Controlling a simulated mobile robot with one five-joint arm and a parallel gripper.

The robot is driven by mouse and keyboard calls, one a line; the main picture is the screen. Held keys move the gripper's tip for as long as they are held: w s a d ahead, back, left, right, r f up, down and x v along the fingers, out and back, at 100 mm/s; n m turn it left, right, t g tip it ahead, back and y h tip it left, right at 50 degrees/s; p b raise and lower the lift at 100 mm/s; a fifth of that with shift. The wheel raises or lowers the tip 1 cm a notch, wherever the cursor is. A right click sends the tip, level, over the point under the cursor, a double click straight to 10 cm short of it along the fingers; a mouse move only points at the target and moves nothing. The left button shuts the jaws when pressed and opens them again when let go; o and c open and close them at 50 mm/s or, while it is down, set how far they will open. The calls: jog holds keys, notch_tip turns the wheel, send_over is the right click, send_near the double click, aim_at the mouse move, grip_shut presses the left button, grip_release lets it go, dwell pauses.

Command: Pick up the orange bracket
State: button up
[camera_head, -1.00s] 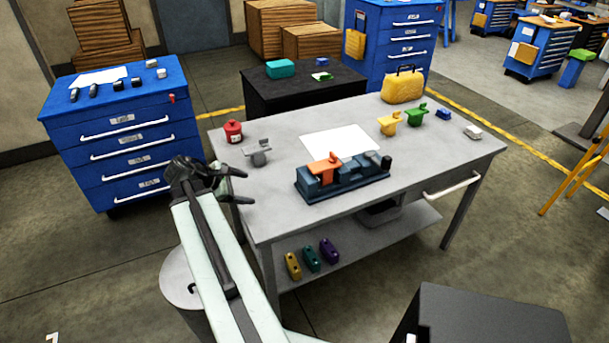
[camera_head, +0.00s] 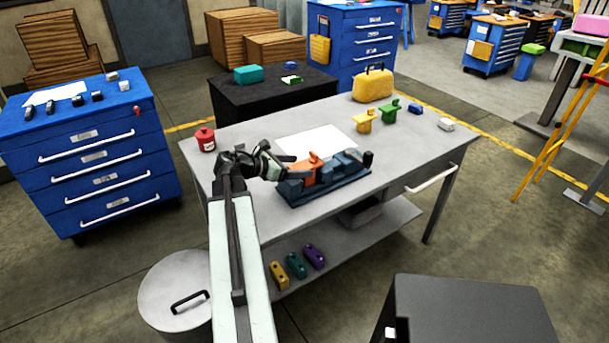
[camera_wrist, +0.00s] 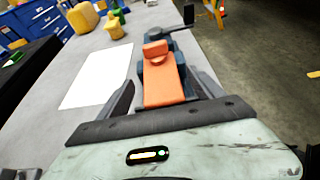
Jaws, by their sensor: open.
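The orange bracket (camera_head: 304,170) sits on the dark blue jig (camera_head: 330,183) on the grey table. In the wrist view the orange bracket (camera_wrist: 161,80) lies ahead, with its raised tab at the far end. My gripper (camera_head: 300,168) is at the left end of the jig, with its fingers reaching toward the bracket. In the wrist view my gripper (camera_wrist: 164,93) is open, one finger on each side of the bracket. I cannot tell whether the fingers touch it. The bracket's near end is hidden by my gripper's body.
A white sheet (camera_head: 312,143) lies behind the jig. Yellow (camera_head: 364,120) and green (camera_head: 389,112) brackets stand farther right. A red canister (camera_head: 205,139) is at the table's left corner. A dark handle (camera_head: 368,159) rises at the jig's right end. The table's front edge is close.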

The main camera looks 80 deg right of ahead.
aim_at(306, 167)
jog(key=b+x, duration=0.1)
jog(key=x, duration=0.2)
jog(key=shift+s+d+f, duration=0.15)
jog(key=shift+s+f, duration=0.15)
jog(key=shift+f, duration=0.05)
jog(key=shift+r, duration=0.1)
jog(key=shift+c, duration=0.3)
grip_shut()
